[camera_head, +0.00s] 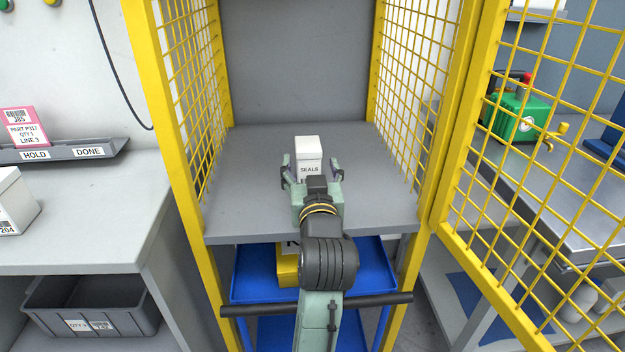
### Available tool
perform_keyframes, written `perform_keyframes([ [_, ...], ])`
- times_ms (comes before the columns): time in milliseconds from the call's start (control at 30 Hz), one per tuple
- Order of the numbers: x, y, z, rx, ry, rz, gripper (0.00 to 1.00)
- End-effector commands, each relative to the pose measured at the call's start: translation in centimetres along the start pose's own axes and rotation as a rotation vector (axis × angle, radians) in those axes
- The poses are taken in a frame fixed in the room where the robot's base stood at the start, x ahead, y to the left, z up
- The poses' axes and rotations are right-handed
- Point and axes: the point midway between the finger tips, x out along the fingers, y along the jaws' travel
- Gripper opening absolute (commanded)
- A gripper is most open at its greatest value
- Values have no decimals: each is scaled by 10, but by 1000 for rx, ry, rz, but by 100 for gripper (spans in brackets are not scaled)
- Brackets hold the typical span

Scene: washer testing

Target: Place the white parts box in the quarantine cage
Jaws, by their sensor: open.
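The white parts box (308,153), labelled SEALS, stands upright on the grey shelf of the yellow quarantine cage (251,150). My gripper (310,166) is inside the cage, open, with one finger on each side of the box. I cannot tell whether the fingers touch the box. My wrist hides the box's lower front edge. The cage's mesh door (520,130) is swung open to the right.
A blue cart (375,270) with a yellow item on it stands below the shelf. A left bench (100,220) holds a HOLD/DONE tray (75,151) and another white box (14,203). A green device (518,117) stands on the right bench. The shelf is clear around the box.

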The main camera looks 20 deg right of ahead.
Motion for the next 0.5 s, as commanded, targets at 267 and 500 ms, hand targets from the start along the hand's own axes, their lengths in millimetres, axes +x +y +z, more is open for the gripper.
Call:
perform_keyframes([
  [267, -20, 0, 4, -1, 7, -2, 65],
  [500, -32, 0, 2, 0, 4, 1, 65],
])
